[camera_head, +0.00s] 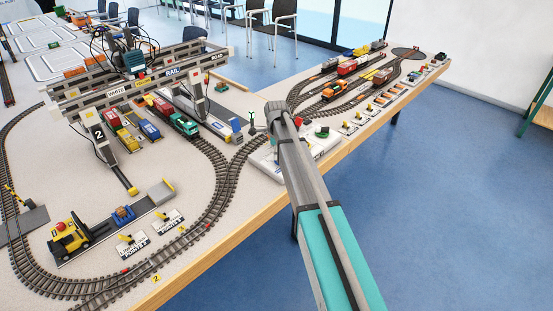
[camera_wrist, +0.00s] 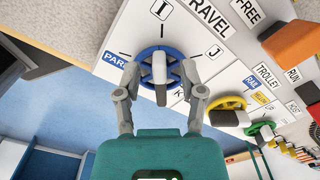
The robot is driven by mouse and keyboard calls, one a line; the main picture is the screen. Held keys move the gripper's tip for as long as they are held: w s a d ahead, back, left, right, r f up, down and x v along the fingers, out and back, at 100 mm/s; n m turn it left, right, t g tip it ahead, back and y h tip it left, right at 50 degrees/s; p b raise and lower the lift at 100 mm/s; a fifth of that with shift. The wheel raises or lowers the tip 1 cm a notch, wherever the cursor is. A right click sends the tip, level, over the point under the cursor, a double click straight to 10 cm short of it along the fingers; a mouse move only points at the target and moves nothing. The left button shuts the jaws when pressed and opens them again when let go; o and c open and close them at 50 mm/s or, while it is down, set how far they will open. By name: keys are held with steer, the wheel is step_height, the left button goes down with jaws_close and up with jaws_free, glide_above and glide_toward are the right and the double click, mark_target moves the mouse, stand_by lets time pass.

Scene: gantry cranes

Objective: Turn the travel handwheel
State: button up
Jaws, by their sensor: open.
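The travel handwheel (camera_wrist: 147,56) is a blue spoked wheel on a white panel, under the word TRAVEL, in the wrist view. A grey, dark-tipped bar stands out from its middle. Labels around it read I, J, K and PARK; the K is partly covered. My gripper (camera_wrist: 165,84) is open, with one finger on each side of the bar and near the wheel's lower edge. I cannot tell whether the fingers touch the wheel. In the head view my arm hides the handwheel and most of the gripper.
A yellow handwheel (camera_wrist: 228,103) and a green handwheel (camera_wrist: 262,129) sit to the right on the panel, with an orange lever (camera_wrist: 290,46) above them. In the head view the gantry crane (camera_head: 133,85), tracks and toy trains occupy the table left of my arm.

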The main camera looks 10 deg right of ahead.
steer(key=shift+f+b, duration=0.3)
steer(key=shift+f, duration=0.2)
jaws_close()
